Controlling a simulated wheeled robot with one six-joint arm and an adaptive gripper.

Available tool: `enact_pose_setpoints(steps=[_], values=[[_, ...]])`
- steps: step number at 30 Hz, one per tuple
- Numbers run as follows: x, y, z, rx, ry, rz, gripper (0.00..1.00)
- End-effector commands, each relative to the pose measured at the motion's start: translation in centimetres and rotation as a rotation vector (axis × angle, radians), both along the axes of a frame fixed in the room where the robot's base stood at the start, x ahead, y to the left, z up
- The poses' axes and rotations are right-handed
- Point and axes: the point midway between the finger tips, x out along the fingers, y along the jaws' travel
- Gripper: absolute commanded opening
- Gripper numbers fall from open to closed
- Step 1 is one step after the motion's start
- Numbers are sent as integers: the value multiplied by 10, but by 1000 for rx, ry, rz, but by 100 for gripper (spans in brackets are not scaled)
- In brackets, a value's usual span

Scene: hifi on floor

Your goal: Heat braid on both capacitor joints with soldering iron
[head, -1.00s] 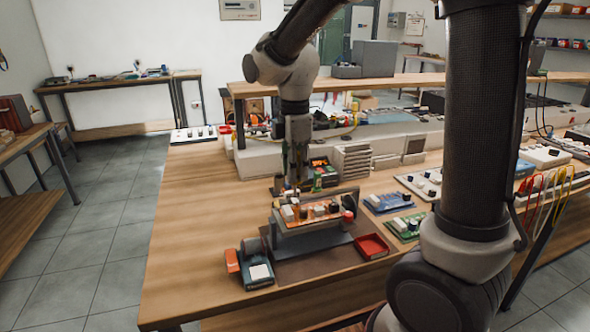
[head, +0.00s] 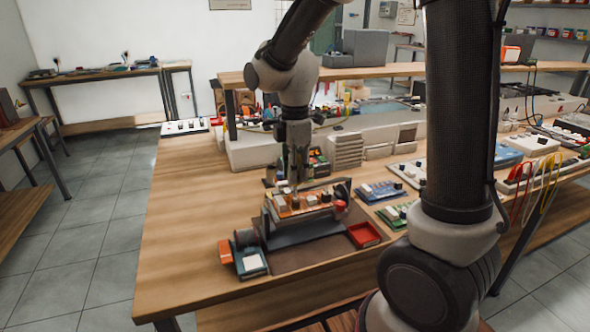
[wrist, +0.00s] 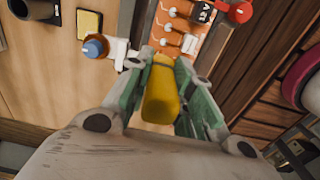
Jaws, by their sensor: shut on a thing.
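My gripper (head: 294,182) points down over the orange circuit board (head: 288,212), which sits raised in a dark holder (head: 312,229) on the bench. In the wrist view its green fingers (wrist: 167,68) are shut on a yellow handle (wrist: 160,92), seemingly the soldering iron. The iron's tip is hidden from me. I cannot make out the braid, or which joints are the capacitor's. Whether the iron touches the board is unclear.
A red tray (head: 364,234) stands right of the holder. A small device with a pale pad (head: 251,261) stands front left. Blue (head: 380,191) and green (head: 396,213) boards lie to the right. A raised shelf with equipment runs behind. The bench's left side is clear.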

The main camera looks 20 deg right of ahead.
Motion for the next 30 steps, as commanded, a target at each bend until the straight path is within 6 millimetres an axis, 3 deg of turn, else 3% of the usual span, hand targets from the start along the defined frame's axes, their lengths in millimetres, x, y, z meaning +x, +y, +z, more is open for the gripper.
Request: enact_pose_setpoints(steps=[30], values=[[0, 0, -7, 0, 0, 0, 3]])
